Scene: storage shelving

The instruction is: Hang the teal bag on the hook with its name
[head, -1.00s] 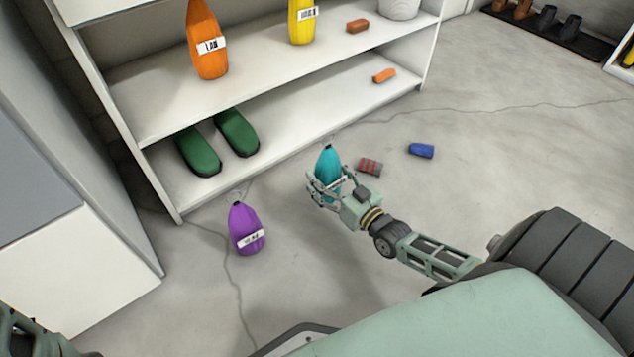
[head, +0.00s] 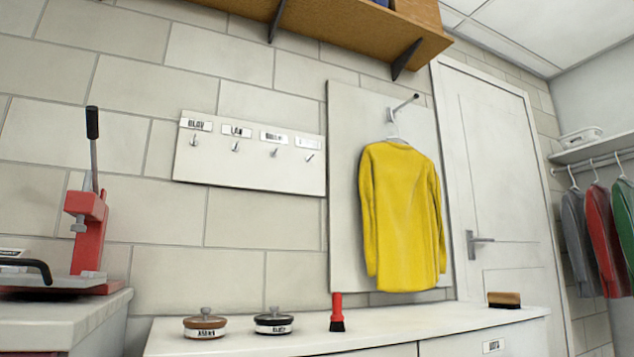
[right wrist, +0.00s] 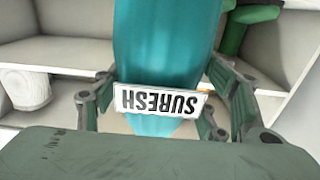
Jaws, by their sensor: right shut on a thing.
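The teal bag (right wrist: 165,50) fills the middle of the right wrist view. Its white tag (right wrist: 160,101) reads SURESH, upside down in that view. My right gripper (right wrist: 160,108) is shut on the bag, with a finger on each side of it. In the head view a white hook board (head: 250,177) is on the brick wall, left of the yellow shirt. It has several small bare hooks in a row, each under a name label. The second label (head: 237,131) seems to read IAN; the third (head: 273,137) and fourth (head: 308,143) are too blurred to read surely. My left gripper is out of view.
A white counter (head: 400,328) runs below the board, with two labelled tins (head: 205,326), a red brush (head: 337,312) and a wooden brush (head: 504,300). A red press (head: 88,235) stands at left. A yellow shirt (head: 403,215) hangs at right. A wooden shelf (head: 330,25) is above.

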